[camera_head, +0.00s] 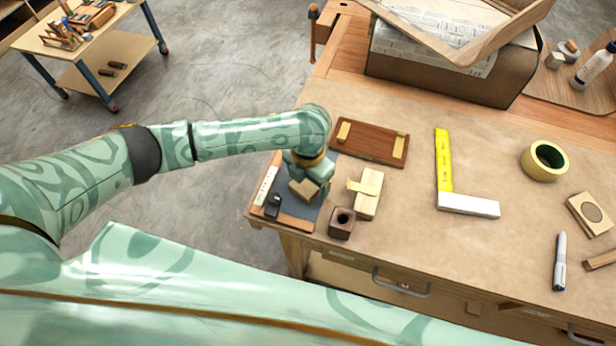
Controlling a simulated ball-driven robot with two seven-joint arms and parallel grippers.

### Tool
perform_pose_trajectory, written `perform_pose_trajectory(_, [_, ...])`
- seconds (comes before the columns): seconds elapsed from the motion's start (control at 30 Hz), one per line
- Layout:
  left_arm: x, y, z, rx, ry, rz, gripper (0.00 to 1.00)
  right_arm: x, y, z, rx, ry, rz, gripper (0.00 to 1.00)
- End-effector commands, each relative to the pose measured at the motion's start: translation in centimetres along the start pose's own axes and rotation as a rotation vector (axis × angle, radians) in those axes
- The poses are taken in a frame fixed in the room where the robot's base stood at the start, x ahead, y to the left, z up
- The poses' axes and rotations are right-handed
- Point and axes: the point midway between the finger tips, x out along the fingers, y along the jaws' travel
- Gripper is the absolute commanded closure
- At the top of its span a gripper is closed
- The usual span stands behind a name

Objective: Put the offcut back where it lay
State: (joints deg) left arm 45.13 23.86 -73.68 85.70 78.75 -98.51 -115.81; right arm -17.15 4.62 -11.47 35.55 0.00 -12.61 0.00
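My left arm reaches in from the left, and my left gripper (307,178) points down over a dark grey board (294,206) at the left end of the workbench. A small wooden block (303,190), possibly the offcut, is right at its fingertips. The fingers are partly hidden by the wrist and the block, so I cannot tell whether they grip it or whether it touches the board. Another pale wooden piece with a crosspiece (368,194) lies to the right of the gripper. My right gripper is not in view.
A dark wooden block with a hole (342,222), a brown tray (372,142) and a black item (273,205) are close by. A yellow-and-white square (468,204), tape roll (545,161) and marker (560,262) lie right. The bench top between them is clear.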

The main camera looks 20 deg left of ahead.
Motion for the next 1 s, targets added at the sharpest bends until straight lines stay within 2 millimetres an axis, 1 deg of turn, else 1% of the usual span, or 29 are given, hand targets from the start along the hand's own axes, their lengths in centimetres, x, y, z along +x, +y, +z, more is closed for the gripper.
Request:
perform_pose_trajectory(0.27, [-0.1,0.0,0.0,0.000,0.000,0.000,0.21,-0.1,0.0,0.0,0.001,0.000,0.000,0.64])
perform_pose_trajectory(0.37, [-1.1,0.0,0.1,0.001,-0.002,0.002,0.21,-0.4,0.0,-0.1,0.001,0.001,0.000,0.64])
perform_pose_trajectory(0.47, [-3.0,0.0,0.1,0.002,-0.004,0.001,0.21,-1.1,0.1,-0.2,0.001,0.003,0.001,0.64])
perform_pose_trajectory(0.6, [-6.5,0.0,0.1,0.001,-0.005,0.001,0.21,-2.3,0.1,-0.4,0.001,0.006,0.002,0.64])
perform_pose_trajectory(0.73, [-9.4,0.1,0.1,0.001,-0.003,0.002,0.21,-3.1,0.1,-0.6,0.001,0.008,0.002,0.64])
perform_pose_trajectory(0.8, [-10.6,0.0,0.1,0.002,-0.002,0.002,0.21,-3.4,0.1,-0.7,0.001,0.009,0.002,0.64])
perform_pose_trajectory(0.9, [-11.8,0.0,0.0,0.000,-0.001,0.001,0.21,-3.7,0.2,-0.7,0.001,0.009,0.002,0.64])
perform_pose_trajectory(1.0, [-12.3,0.0,0.0,0.001,0.001,0.000,0.21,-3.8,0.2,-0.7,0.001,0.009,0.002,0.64])
